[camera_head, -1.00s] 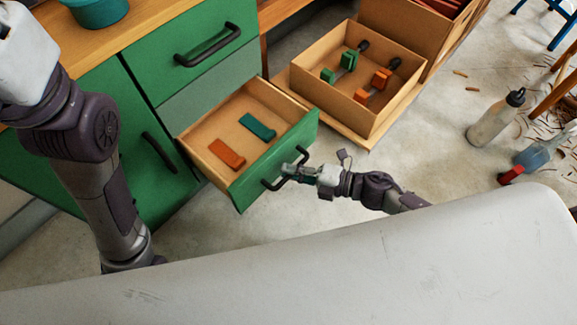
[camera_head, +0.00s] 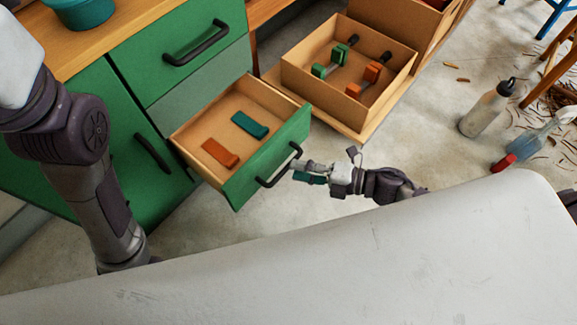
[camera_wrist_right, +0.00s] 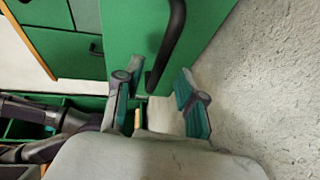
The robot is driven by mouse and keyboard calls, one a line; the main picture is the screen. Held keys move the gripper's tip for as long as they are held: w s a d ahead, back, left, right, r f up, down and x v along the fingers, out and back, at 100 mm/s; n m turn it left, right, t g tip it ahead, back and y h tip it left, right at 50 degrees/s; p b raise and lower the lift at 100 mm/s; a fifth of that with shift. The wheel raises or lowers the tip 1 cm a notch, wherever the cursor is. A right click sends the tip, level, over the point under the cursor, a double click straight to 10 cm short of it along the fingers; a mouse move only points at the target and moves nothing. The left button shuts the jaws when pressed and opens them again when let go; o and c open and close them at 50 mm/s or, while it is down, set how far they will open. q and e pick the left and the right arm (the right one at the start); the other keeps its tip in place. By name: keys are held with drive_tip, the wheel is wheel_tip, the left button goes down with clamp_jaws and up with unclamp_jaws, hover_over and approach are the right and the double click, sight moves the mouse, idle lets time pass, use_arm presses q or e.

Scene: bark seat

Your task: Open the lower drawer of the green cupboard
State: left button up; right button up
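The green cupboard (camera_head: 85,135) stands at the left with its lower drawer (camera_head: 262,165) pulled well out. The drawer has a green front, a black bar handle (camera_head: 279,166) and a light wooden inside. An orange block (camera_head: 220,153) and a teal block (camera_head: 249,125) lie in it. My right gripper (camera_head: 304,172) is just right of the handle, apart from it. In the right wrist view its teal-padded fingers (camera_wrist_right: 157,100) are spread and empty, with the handle (camera_wrist_right: 168,45) beyond them. My left arm comes in from the left; its gripper is out of view.
The closed upper drawer has its own handle (camera_head: 196,44). A wooden box (camera_head: 350,70) with green and orange tools stands right of the open drawer. Bottles (camera_head: 487,109) stand on the floor at the right. A pale surface (camera_head: 330,260) fills the foreground.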

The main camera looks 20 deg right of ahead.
drive_tip(key=v, duration=0.8)
